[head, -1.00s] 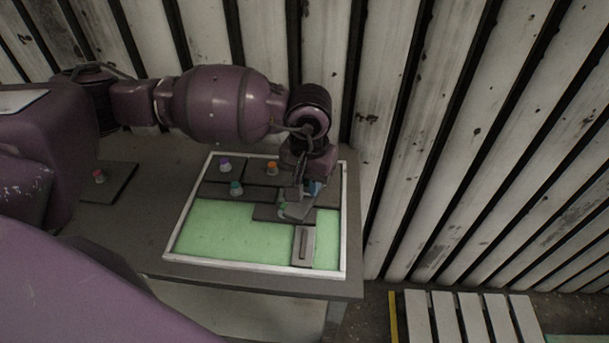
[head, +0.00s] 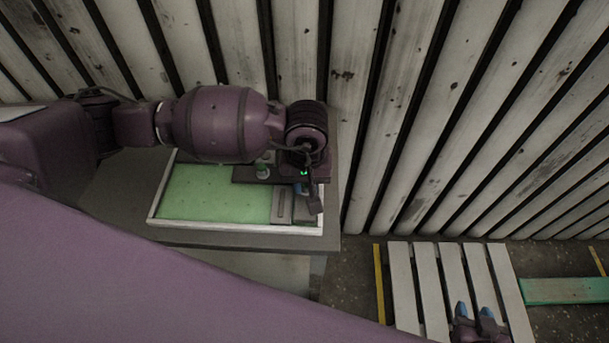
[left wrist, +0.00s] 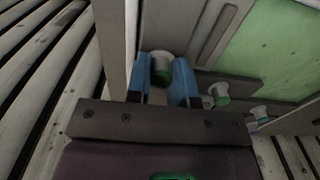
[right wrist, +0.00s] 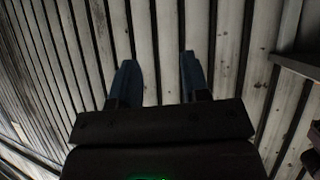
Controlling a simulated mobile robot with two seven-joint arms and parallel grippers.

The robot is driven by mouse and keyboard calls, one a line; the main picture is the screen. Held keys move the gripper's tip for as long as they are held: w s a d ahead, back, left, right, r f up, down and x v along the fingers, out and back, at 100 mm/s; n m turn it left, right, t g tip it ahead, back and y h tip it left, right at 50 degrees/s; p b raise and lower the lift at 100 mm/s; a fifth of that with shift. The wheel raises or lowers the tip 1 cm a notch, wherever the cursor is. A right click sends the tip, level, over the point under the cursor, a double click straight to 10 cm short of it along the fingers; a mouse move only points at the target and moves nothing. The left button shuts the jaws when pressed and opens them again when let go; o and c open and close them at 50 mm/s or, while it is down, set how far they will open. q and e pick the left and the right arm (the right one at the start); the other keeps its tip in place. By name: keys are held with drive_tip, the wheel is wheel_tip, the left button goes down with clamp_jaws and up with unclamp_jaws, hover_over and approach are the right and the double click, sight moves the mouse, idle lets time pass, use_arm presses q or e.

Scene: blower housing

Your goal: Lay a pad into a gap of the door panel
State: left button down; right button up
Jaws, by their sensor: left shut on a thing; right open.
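The door panel is a white-framed tray (head: 236,226) on the table, with a bare green area (head: 205,195) at its left. My left gripper (head: 304,190) is over its near right corner. In the left wrist view its blue fingers (left wrist: 162,82) are shut on a pale knob with a green band (left wrist: 162,66). The grey pad under the knob (head: 309,212) is at the corner, between the frame and a slotted light grey pad (head: 282,204). I cannot tell whether it lies flat. My right gripper (head: 475,316) is open and empty, away from the panel; its fingers (right wrist: 157,80) show apart.
Dark pads with knobs (head: 262,170) lie along the panel's far side, partly hidden by my left arm. A ribbed wall (head: 400,100) stands close behind and to the right. A slatted pallet (head: 432,285) lies on the floor at lower right.

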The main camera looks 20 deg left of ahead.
use_arm(q)
drive_tip(key=shift+b, duration=0.3)
use_arm(e)
drive_tip(key=shift+w+a+r, duration=0.2)
drive_tip(key=shift+w+r, duration=0.05)
drive_tip(key=shift+w, duration=0.4)
drive_tip(key=shift+s+d+f, duration=0.1)
drive_tip(key=shift+s+f, duration=0.05)
drive_tip(key=shift+f, duration=0.05)
drive_tip(key=shift+s+d+f, duration=0.1)
drive_tip(key=shift+s+f, duration=0.35)
drive_tip(key=shift+s, duration=0.05)
use_arm(q)
drive_tip(key=shift+f+b, duration=0.1)
drive_tip(key=shift+b, duration=0.3)
use_arm(e)
drive_tip(key=shift+w+f, duration=0.15)
drive_tip(key=shift+w, duration=0.05)
drive_tip(key=shift+w+r, duration=0.25)
drive_tip(key=shift+w, duration=0.1)
drive_tip(key=shift+s+f, duration=0.1)
drive_tip(key=shift+s, duration=0.05)
use_arm(q)
drive_tip(key=shift+f, duration=0.2)
drive_tip(key=shift+f+b, duration=0.15)
drive_tip(key=shift+b, duration=0.3)
use_arm(e)
drive_tip(key=shift+s+f, duration=0.5)
drive_tip(key=shift+f, duration=0.35)
